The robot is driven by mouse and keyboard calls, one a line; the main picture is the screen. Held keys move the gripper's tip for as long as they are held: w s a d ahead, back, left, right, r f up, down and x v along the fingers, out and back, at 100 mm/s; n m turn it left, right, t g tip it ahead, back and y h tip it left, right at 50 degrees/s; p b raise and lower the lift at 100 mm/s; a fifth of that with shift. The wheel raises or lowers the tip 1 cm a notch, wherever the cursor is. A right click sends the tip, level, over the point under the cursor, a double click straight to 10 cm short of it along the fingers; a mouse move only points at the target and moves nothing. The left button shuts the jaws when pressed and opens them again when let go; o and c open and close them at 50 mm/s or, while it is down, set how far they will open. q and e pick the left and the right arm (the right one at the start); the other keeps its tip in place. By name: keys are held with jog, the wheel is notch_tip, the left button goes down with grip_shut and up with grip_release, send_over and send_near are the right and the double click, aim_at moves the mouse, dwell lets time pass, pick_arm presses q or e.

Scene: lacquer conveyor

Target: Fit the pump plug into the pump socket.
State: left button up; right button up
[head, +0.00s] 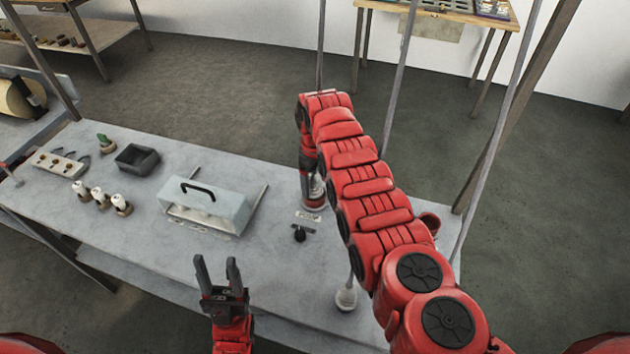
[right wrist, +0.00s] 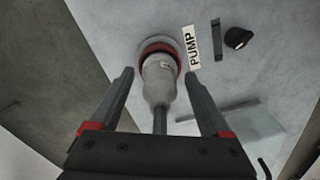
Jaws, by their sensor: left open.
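The pump plug (right wrist: 157,82), a pale grey body with a cable at its back end, stands at the pump socket (right wrist: 160,50) beside the PUMP label (right wrist: 191,47). A red ring shows where they meet; I cannot tell how deep the plug sits. My right gripper (right wrist: 158,76) is open around the plug, with a gap on both sides. In the head view my right gripper (head: 313,186) points down over the socket, and the plug is mostly hidden there. My left gripper (head: 216,262) is open and empty at the table's front.
A pale box with a black handle (head: 207,198) stands mid-table. A dark tray (head: 137,159), several white-topped pieces (head: 101,197) and a holed block (head: 60,164) lie left. A black knob (head: 299,233) is near the socket. A pale round piece with a stem (head: 346,298) is at the front.

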jog(key=shift+r, duration=0.1)
notch_tip(320, 180, up, 11)
jog(key=b, duration=0.3)
notch_tip(320, 180, up, 6)
jog(key=p, duration=0.4)
jog(key=shift+r, duration=0.2)
